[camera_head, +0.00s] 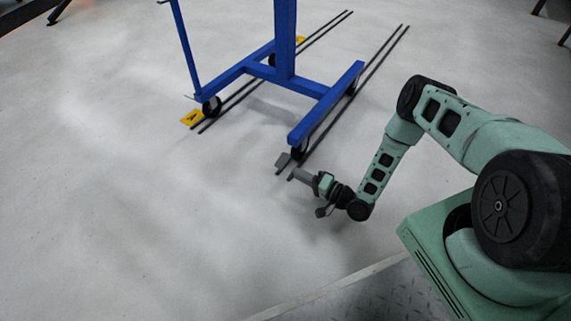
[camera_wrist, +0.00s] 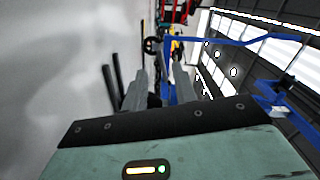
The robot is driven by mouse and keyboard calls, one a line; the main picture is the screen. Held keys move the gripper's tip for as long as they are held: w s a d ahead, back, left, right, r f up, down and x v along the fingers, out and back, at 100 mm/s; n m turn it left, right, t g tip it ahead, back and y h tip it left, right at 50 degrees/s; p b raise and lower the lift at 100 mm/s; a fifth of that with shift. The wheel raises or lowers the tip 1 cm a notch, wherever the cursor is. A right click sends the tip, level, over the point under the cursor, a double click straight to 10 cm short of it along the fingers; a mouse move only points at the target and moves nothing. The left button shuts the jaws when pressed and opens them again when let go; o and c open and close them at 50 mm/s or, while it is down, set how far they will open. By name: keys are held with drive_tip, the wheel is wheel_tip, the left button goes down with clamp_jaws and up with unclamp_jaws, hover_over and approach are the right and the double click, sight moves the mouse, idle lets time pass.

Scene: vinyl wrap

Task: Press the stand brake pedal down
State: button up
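The blue stand (camera_head: 285,72) stands on wheels on the floor, in the upper middle of the head view. A small grey plate at its near wheel, which looks like the brake pedal (camera_head: 283,160), sits just left of my gripper (camera_head: 294,174). My gripper is low over the floor and points left toward this plate; I cannot tell whether they touch. In the wrist view the two grey fingers (camera_wrist: 160,72) are apart, with the blue stand (camera_wrist: 168,68) beyond them. I cannot make out the pedal clearly in that view.
Dark parallel rails (camera_head: 345,96) run along the floor under the stand. A yellow marker (camera_head: 191,118) lies by the far left wheel. The pale floor (camera_head: 150,220) at left and front is clear.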

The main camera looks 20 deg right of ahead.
drive_tip(key=p+v, duration=0.1)
drive_tip(key=v, duration=0.6)
drive_tip(key=shift+s+d, duration=0.15)
drive_tip(key=shift+s, duration=0.05)
drive_tip(key=shift+w, duration=0.1)
drive_tip(key=w+a+r+n+g+p, duration=0.2)
drive_tip(key=w+r+n+g+p, duration=0.15)
drive_tip(key=w+r, duration=0.4)
wheel_tip(320, 180, up, 26)
drive_tip(key=n+g+h+p, duration=0.5)
drive_tip(key=n+g+h, duration=0.1)
drive_tip(key=n, duration=0.1)
hover_over(287, 160)
drive_tip(key=s+a, duration=0.4)
drive_tip(key=a, duration=0.2)
drive_tip(key=s+a+r+n+g+h+p, duration=0.1)
drive_tip(key=s+r+n+g+h+p, duration=0.15)
drive_tip(key=s+r, duration=1.05)
drive_tip(key=s+a+r+n+g+h+p, duration=0.2)
drive_tip(key=s+r+g+p, duration=0.15)
drive_tip(key=s+r, duration=1)
drive_tip(key=s+r+p, duration=0.3)
drive_tip(key=r+p, duration=3)
drive_tip(key=p, duration=0.5)
drive_tip(key=shift+s+r+t, duration=0.15)
drive_tip(key=shift+r+t, duration=0.1)
drive_tip(key=shift+t, duration=0.2)
drive_tip(key=shift+d+y, duration=0.1)
drive_tip(key=shift+y, duration=0.15)
